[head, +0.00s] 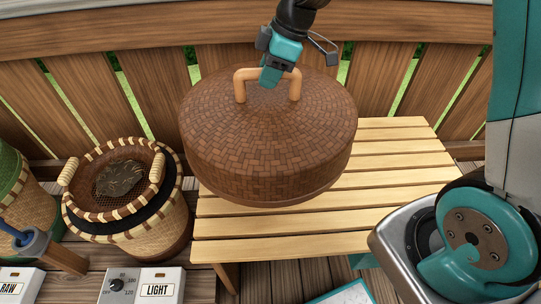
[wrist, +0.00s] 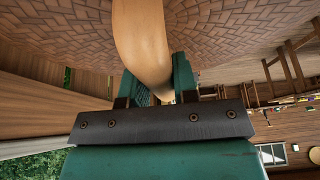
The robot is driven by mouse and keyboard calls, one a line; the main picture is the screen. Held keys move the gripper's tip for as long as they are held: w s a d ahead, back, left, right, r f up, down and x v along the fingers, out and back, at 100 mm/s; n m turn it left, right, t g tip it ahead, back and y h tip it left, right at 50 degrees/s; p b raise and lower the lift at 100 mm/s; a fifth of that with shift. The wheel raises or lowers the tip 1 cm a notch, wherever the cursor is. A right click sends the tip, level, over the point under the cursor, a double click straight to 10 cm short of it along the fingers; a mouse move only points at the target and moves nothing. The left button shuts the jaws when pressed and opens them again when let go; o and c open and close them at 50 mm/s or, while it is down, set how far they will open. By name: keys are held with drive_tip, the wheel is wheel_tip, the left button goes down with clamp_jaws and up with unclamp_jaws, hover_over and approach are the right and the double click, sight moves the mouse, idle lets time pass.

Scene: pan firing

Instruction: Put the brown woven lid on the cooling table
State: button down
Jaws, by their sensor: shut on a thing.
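The brown woven lid (head: 270,140) is a large dome with a tan wooden loop handle (head: 240,85). In the head view it is over the back left of the slatted wooden cooling table (head: 390,180). I cannot tell whether its rim touches the slats. My gripper (head: 272,74) is at the top of the handle, shut on it. In the wrist view the handle (wrist: 145,45) runs between the two teal fingers (wrist: 158,85), with the lid's weave (wrist: 220,35) behind it. The lid hides part of the table's left and back.
A striped woven basket (head: 125,210) with a dark thing on its mesh stands left of the table. A green-topped basket (head: 15,190) is at the far left. Boxes marked RAW (head: 18,285) and LIGHT (head: 157,286) are at front left. A wooden fence (head: 90,90) runs behind. The table's right side is bare.

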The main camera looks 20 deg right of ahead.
wheel_tip(320, 180, down, 17)
drive_tip(key=b, duration=0.1)
drive_tip(key=shift+f, duration=0.35)
drive_tip(key=c, duration=0.9)
unclamp_jaws()
